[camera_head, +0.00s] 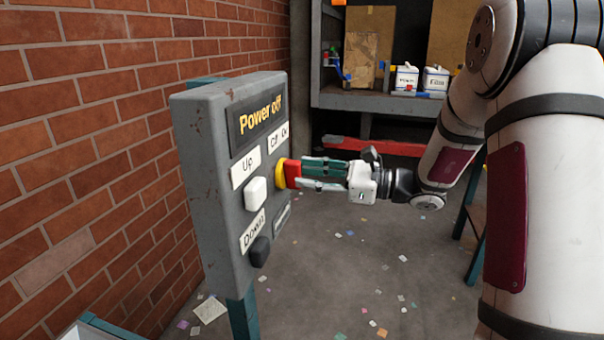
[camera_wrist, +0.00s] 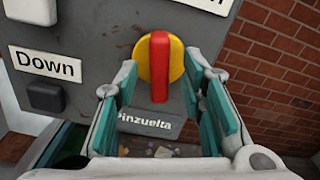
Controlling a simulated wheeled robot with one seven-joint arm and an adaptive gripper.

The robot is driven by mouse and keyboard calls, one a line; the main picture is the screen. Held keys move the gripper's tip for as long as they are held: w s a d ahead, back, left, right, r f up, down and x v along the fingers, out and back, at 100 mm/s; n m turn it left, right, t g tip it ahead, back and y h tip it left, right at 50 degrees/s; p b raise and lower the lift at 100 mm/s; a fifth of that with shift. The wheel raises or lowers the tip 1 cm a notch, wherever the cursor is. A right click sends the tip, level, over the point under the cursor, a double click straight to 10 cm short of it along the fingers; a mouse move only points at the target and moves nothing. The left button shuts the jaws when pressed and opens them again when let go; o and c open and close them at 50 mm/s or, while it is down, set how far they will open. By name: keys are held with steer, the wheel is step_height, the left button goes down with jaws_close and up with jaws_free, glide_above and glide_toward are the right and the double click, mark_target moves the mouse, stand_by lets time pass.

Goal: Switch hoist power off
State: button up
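A grey control box (camera_head: 207,180) stands on a teal post, and its display (camera_head: 258,120) reads "Power off". A red switch handle (camera_head: 292,173) on a yellow disc (camera_head: 280,176) sits on its face below an "Off On" label. In the wrist view the red handle (camera_wrist: 159,68) stands upright on the yellow disc (camera_wrist: 176,62). My gripper (camera_head: 300,174) is at the switch from the right. In the wrist view its teal-padded fingers (camera_wrist: 163,75) are apart, one each side of the handle, with gaps visible. Whether the tips reach past the handle's front is unclear.
A white "Up" button (camera_head: 256,193) and a dark "Down" button (camera_head: 260,251) are left of the switch. A brick wall (camera_head: 90,150) stands behind the box. A shelf (camera_head: 375,100) with cartons is at the back. Paper scraps litter the open floor.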

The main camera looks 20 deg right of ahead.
steer(key=shift+x, duration=1.1)
jaws_close()
steer(key=shift+f+n+b, duration=0.15)
steer(key=shift+n+b, duration=0.95)
steer(key=shift+n, duration=0.3)
steer(key=shift+s+a+n+b, duration=0.1)
steer(key=shift+n+b, duration=0.75)
steer(key=shift+n, duration=0.45)
jaws_free()
steer(key=v, duration=1.2)
